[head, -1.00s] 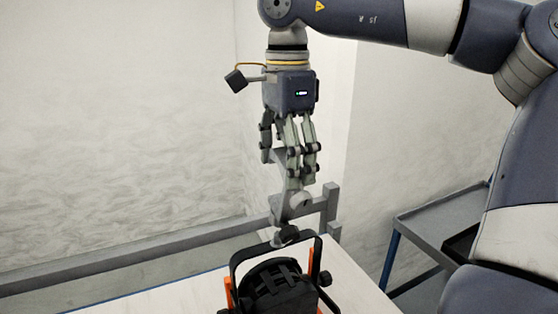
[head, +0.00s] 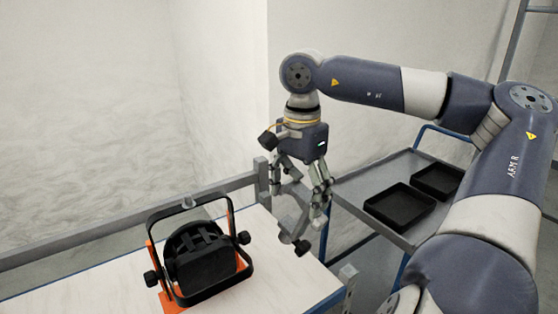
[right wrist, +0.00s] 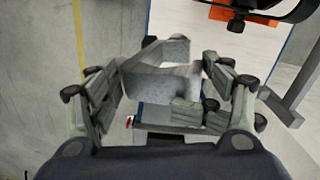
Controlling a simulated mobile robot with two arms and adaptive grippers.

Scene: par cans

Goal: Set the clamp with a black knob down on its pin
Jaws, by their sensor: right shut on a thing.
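My right gripper (head: 303,187) is shut on a grey metal clamp (head: 289,214), which hangs below its fingers over the right end of the white table. The clamp's black knob (head: 302,247) shows at its lower end. The right wrist view shows the grey clamp (right wrist: 160,78) between the finger pads; the knob cannot be made out there. A black par can (head: 205,262) with a black yoke (head: 163,215) and orange parts stands on the table, apart from the clamp. I cannot make out the clamp's pin for sure. My left gripper is not in view.
A grey cart (head: 376,172) with a blue frame stands right of the table. Two black trays (head: 400,207) (head: 438,180) are on it. A grey rail (head: 110,239) with a post runs behind the white tabletop (head: 80,289). The tabletop left of the par can is clear.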

